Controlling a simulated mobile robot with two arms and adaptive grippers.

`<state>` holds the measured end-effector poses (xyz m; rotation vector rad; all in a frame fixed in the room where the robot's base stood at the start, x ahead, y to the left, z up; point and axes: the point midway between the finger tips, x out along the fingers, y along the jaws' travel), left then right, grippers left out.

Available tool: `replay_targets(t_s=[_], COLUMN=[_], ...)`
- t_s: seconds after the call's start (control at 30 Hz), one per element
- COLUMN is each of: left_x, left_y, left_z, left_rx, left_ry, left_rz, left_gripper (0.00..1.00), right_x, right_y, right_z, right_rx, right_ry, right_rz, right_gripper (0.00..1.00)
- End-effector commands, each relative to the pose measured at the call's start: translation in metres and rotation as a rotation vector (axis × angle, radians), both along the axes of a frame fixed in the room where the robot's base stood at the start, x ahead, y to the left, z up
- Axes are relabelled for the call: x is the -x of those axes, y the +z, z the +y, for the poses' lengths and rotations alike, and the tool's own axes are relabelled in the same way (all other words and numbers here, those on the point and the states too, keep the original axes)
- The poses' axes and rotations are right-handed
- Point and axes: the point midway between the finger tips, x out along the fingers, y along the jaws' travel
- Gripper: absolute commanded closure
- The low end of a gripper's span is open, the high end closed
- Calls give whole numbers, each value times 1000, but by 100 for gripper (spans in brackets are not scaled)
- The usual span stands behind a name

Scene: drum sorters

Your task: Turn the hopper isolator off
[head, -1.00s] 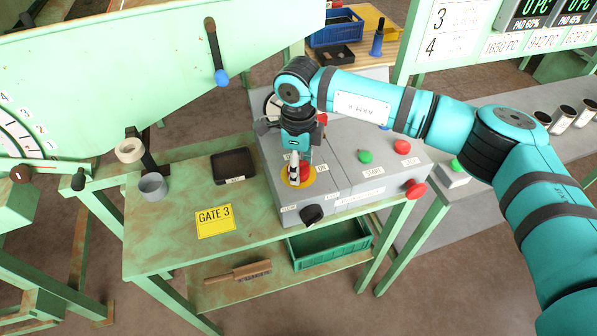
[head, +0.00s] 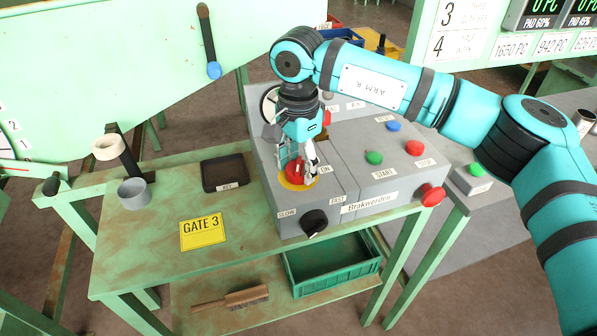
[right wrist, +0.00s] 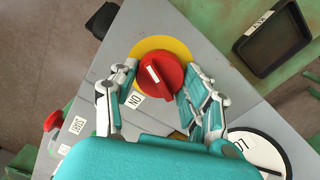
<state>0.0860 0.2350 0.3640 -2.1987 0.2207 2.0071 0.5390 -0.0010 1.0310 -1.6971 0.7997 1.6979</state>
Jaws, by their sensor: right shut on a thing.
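The isolator is a red rotary knob (head: 295,170) on a yellow disc (head: 299,184), on top of the grey control box (head: 349,171). In the right wrist view the knob (right wrist: 166,73) shows a white pointer mark, and an ON label (right wrist: 136,99) lies beside the disc (right wrist: 147,46). My right gripper (head: 297,168) points down over the knob. No OFF label is readable. My left gripper is out of view.
A black selector knob (head: 314,222) is in front. START (head: 374,158) and STOP (head: 414,148) buttons, a blue button (head: 393,126) and a red side button (head: 431,194) are to the right. A black tray (head: 223,172) and GATE 3 sign (head: 202,233) lie left.

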Motion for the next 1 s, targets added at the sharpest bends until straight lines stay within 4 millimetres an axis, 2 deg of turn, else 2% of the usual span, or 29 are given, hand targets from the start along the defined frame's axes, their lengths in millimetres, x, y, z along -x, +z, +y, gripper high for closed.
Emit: replay_targets(t_s=[0.1, 0.5, 1.0], left_x=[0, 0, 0], left_y=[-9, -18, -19], left_z=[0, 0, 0], left_rx=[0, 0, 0], left_ry=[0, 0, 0], left_rz=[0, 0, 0], left_gripper=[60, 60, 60], right_x=[-1, -1, -1], right_y=[0, 2, 3], right_z=[1, 1, 1], right_rx=[-3, -4, -3], right_ry=[96, 320, 372], right_rz=[-4, -3, -4], right_gripper=[85, 85, 85])
